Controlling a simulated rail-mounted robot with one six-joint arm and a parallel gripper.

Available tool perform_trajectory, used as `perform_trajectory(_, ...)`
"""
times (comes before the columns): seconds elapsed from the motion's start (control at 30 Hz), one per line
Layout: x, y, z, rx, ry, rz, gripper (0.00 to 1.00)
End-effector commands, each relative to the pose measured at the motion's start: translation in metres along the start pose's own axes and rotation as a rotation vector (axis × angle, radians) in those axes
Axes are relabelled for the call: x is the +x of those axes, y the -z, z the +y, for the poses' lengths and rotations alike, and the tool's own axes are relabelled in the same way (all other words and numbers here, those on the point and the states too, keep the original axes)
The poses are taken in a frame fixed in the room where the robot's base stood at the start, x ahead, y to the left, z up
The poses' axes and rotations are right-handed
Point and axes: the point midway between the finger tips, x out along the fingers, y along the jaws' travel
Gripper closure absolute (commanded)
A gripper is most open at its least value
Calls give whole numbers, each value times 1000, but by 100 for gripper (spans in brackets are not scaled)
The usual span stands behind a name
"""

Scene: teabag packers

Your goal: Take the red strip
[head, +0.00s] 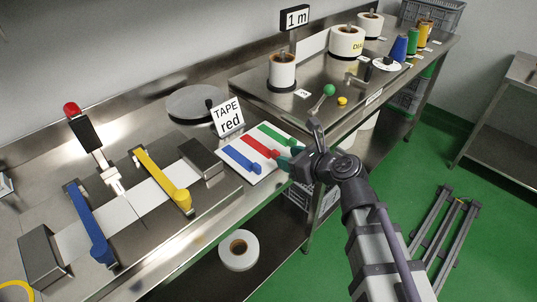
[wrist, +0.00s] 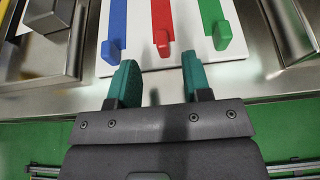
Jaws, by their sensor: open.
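The red strip (head: 258,146) lies on a white board (head: 236,172) between a blue strip (head: 240,158) and a green strip (head: 276,134). In the wrist view the red strip (wrist: 161,20) has a raised block at its near end. My gripper (head: 284,158) is at the board's near edge, close to the red strip's near end. In the wrist view my gripper (wrist: 158,68) is open and empty, its two teal fingers apart. The red strip's end lies just beyond the fingertips, between them in the picture. I cannot tell the height gap.
A metal block (head: 201,157) and a track with a yellow arm (head: 162,180) and a blue arm (head: 90,226) are to the left. A raised steel bench with rolls (head: 283,70) is at the back right.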

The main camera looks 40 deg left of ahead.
Motion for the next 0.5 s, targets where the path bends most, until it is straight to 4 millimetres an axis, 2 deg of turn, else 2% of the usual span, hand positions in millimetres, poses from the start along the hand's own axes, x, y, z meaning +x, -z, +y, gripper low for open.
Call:
perform_trajectory(0.17, 8, 0, -1, -1, 0, 1, 55)
perform_trajectory(0.4, 51, -1, -4, -1, -1, 1, 55)
perform_trajectory(0.5, 54, -3, -3, -1, 0, 1, 55)
